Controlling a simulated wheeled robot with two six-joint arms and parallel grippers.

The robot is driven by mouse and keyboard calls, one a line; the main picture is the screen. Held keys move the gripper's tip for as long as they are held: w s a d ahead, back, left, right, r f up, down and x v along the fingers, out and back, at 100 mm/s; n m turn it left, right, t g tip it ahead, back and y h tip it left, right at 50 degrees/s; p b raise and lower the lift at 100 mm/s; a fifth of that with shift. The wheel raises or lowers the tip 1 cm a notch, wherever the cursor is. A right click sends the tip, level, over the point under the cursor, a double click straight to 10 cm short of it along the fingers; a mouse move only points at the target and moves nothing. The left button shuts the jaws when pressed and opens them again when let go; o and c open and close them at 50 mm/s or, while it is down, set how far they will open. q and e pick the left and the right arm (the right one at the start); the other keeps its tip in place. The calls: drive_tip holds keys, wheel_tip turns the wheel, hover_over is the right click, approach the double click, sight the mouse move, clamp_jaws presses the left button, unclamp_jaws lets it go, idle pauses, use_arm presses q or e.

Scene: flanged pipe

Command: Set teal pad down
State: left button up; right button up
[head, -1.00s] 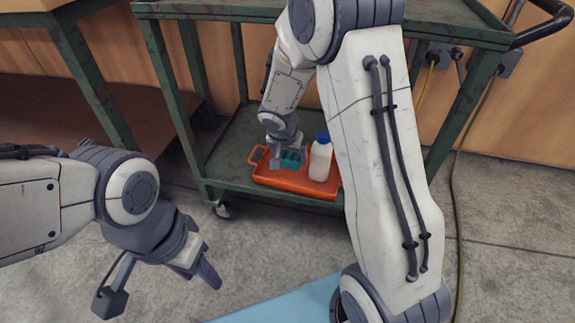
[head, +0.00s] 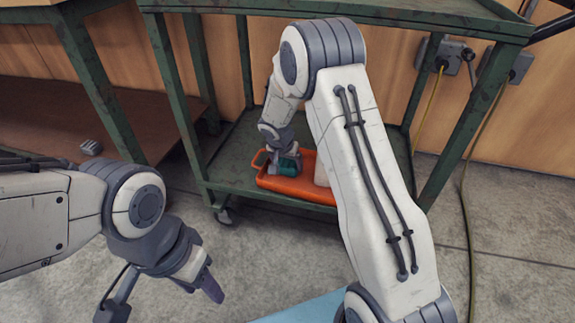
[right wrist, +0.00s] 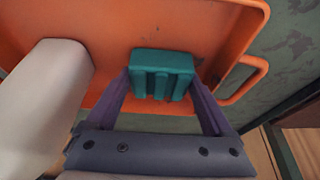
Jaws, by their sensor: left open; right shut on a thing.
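The teal pad (head: 291,167) is a ribbed block in the left part of the orange tray (head: 298,189) on the cart's lower shelf. In the right wrist view, the pad (right wrist: 162,66) sits between the purple fingers of my right gripper (right wrist: 162,88), which is shut on it. The tray floor (right wrist: 195,22) shows behind the pad; I cannot tell whether they touch. In the head view, my right gripper (head: 286,161) partly hides the pad. My left gripper (head: 212,288) is open and empty, above the floor at lower left, well apart from the cart.
A white bottle (head: 321,170) stands in the tray right of the pad, mostly hidden by my right arm; it also shows in the wrist view (right wrist: 40,105). The green cart's posts and upper shelf (head: 440,25) surround the reach. Bare shelf (head: 233,165) lies left of the tray.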

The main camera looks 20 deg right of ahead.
drive_tip(key=shift+f, duration=0.2)
drive_tip(key=o, duration=1.1)
drive_tip(key=shift+r, duration=0.1)
drive_tip(key=shift+r, duration=0.2)
drive_tip(key=p+v, duration=0.6)
drive_tip(key=v, duration=0.5)
drive_tip(key=s+a+r+n+y, duration=0.1)
drive_tip(key=s+a+r+n, duration=0.3)
drive_tip(key=s, duration=0.3)
drive_tip(key=s+a+r+n, duration=0.2)
drive_tip(key=s+a+r, duration=0.3)
drive_tip(key=s+a, duration=0.15)
drive_tip(key=s+a+n+g+y, duration=0.1)
drive_tip(key=s+n, duration=0.2)
drive_tip(key=s, duration=0.3)
drive_tip(key=s+a+r+n+g+y, duration=0.1)
drive_tip(key=s+a+n, duration=0.1)
drive_tip(key=s, duration=0.5)
drive_tip(key=s+a+r+n+g, duration=0.1)
drive_tip(key=s+n, duration=0.3)
drive_tip(key=s, duration=0.3)
drive_tip(key=shift+s+a+r+y, duration=0.1)
drive_tip(key=shift+a+r+y, duration=0.15)
drive_tip(key=shift+y, duration=0.15)
